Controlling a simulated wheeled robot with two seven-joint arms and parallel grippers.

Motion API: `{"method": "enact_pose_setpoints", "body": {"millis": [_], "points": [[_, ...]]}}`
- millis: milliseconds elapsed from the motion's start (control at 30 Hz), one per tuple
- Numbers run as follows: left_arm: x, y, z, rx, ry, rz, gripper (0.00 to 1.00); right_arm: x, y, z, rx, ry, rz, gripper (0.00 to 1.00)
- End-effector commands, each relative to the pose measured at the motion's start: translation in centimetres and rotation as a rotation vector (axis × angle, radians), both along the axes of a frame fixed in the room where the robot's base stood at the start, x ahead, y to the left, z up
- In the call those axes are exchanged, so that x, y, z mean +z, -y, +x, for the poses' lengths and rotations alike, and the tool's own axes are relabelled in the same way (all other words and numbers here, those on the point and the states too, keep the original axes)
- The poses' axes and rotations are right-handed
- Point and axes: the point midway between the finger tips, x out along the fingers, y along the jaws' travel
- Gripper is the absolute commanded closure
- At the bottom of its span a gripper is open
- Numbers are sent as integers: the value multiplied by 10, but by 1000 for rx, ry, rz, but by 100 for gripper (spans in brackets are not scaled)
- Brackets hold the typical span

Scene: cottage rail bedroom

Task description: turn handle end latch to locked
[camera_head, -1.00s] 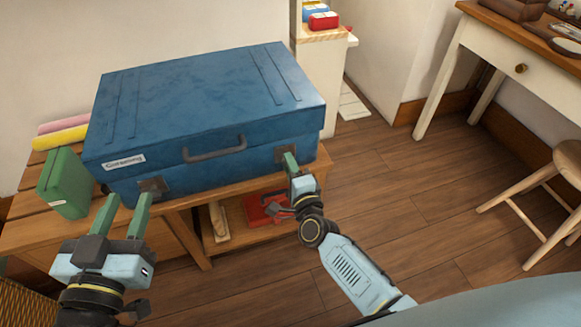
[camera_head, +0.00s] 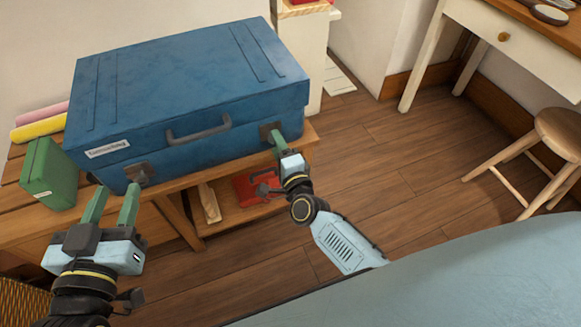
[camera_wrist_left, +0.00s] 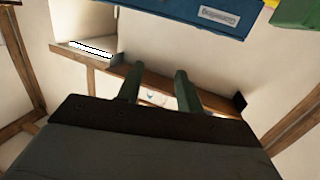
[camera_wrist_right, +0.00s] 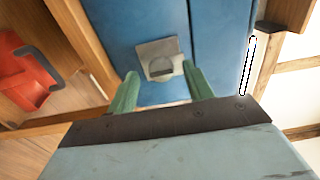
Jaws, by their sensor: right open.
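The closed blue suitcase (camera_head: 190,80) lies on a wooden bench, its grey handle (camera_head: 200,129) and a label on the front. One metal latch (camera_head: 139,175) is at the front's left end, another (camera_head: 267,134) at its right end. My right gripper (camera_head: 278,143) is at the right latch. In the right wrist view, the latch plate (camera_wrist_right: 158,48) with its rounded turn piece (camera_wrist_right: 160,68) lies just beyond and between the open fingertips (camera_wrist_right: 165,82). I cannot tell its setting. My left gripper (camera_head: 118,190) is open and empty, just below and left of the left latch.
A green box (camera_head: 48,175) and yellow (camera_head: 38,128) and pink rolls sit left of the suitcase. A red case (camera_head: 255,188) is on the bench's lower shelf. A stool (camera_head: 562,135) and desk stand at right; floor between is clear.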

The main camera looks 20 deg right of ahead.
Motion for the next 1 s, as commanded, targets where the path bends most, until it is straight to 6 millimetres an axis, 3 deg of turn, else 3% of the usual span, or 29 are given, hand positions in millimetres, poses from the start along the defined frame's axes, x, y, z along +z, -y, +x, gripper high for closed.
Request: {"method": "enact_pose_setpoints", "body": {"millis": [267,600,800,1000], "points": [[-42,-13,-14,21,-274,77,64,2,2,-39,0,-2,0,49],[-91,-34,-51,48,-623,168,64,2,3,-94,1,-2,0,49],[-106,-42,-69,60,-755,200,64,2,4,-116,0,0,0,49],[-111,-45,-77,63,-801,210,64,1,4,-124,0,1,1,49]]}}
